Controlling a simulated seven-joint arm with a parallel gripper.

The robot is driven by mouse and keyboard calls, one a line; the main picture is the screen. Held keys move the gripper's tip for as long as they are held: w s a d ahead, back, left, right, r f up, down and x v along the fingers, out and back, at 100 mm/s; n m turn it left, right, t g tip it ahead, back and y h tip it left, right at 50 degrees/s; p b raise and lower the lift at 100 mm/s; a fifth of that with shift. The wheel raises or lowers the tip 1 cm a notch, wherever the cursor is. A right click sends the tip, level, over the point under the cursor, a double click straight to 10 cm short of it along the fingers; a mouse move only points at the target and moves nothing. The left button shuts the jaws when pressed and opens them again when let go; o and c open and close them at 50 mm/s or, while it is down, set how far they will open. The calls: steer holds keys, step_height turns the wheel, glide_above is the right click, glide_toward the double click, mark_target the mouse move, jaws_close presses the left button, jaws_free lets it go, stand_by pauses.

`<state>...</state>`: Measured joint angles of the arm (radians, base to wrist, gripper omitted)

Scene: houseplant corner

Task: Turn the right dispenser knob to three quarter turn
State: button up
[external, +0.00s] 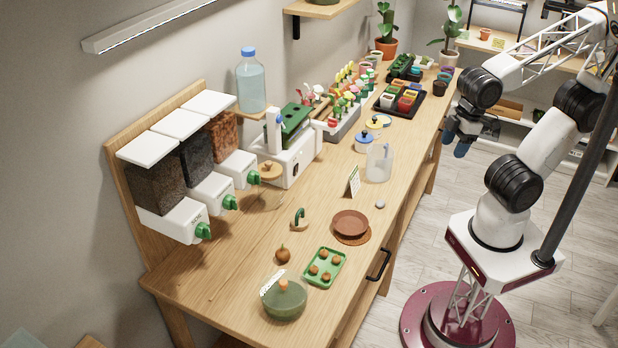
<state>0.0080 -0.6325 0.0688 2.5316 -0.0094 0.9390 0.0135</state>
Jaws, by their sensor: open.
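Three dispensers with white lids and white bases hang on a wooden back board at the left. The right dispenser (223,136) holds reddish-brown chunks, and its green knob (253,177) sticks out at the front of its base. The middle dispenser has a green knob (229,202), and so does the left one (203,231). The turn angle of the right knob is too small to read. My gripper (455,144) is open and empty, held high near the bench's right edge, far to the right of the dispensers and touching nothing.
A white machine (287,155) stands close beside the right knob, with a round wooden piece (270,171) near it. A clear jug (379,163), a small sign (352,181) and a brown saucer (350,224) stand on the wooden bench (235,275). Bare bench lies before the dispensers.

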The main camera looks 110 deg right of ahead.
steer(key=shift+o, duration=0.4)
steer(key=w+a+n+t+y, duration=0.1)
steer(key=w+n+t, duration=0.3)
steer(key=w, duration=1)
steer(key=shift+w+a+n, duration=0.35)
steer(key=shift+a+n, duration=0.2)
steer(key=shift+n, duration=0.05)
steer(key=n+t+h, duration=0.8)
steer(key=n+h, duration=0.2)
steer(key=n, duration=0.2)
glide_toward(255, 178)
steer(key=shift+w+d+f+h, duration=0.2)
steer(key=shift+w+f+h, duration=0.15)
steer(key=shift+f+h, duration=0.4)
steer(key=shift+w+r, duration=0.1)
steer(key=shift+r, duration=0.05)
steer(key=x, duration=0.7)
steer(key=shift+w+d, duration=0.2)
steer(key=shift+d, duration=0.1)
steer(key=c, duration=0.9)
